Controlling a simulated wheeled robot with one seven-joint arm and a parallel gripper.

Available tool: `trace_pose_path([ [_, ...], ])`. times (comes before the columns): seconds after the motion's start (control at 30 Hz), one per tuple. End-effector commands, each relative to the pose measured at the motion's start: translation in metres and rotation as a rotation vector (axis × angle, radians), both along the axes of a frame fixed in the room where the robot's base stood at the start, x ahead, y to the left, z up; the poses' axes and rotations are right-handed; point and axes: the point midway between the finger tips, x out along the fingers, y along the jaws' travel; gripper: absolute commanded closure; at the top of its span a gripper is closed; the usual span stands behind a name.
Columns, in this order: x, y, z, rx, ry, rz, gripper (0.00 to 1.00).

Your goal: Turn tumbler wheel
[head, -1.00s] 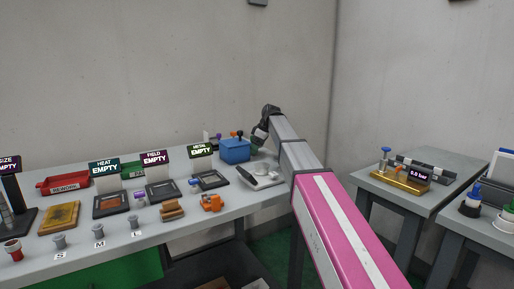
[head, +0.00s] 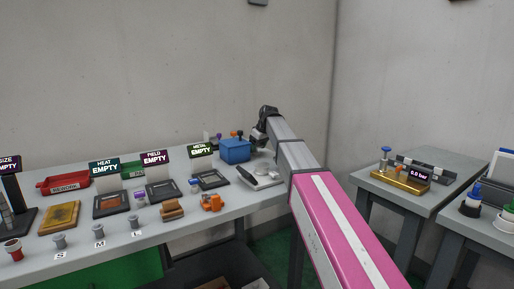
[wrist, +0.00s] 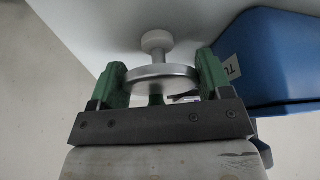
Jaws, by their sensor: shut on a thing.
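The tumbler wheel (wrist: 160,78) shows in the wrist view as a silver disc on a short shaft with a pale round knob (wrist: 156,40) at its far end. My gripper (wrist: 162,70) has its green fingers on the disc's left and right edges, shut on it. In the head view my gripper (head: 258,134) is beside the blue box (head: 235,151) at the back of the bench; the wheel cannot be made out there.
The grey bench (head: 185,229) carries several dark trays under signs reading EMPTY, a red bin (head: 63,184), orange parts (head: 211,202) and a white-and-grey device (head: 262,178). A side table (head: 400,207) holds a brass gauge unit (head: 400,181). Walls stand close behind.

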Motion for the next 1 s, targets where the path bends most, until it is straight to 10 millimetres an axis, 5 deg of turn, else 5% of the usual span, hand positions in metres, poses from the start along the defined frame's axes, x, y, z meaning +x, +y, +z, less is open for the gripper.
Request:
trace_pose_path([
  [0.5, -0.0011, 0.0010, 0.0006, -0.001, -0.002, -0.355, 0.52],
  [1.0, -0.0006, 0.0007, 0.0007, -0.001, -0.002, -0.434, 0.52],
])
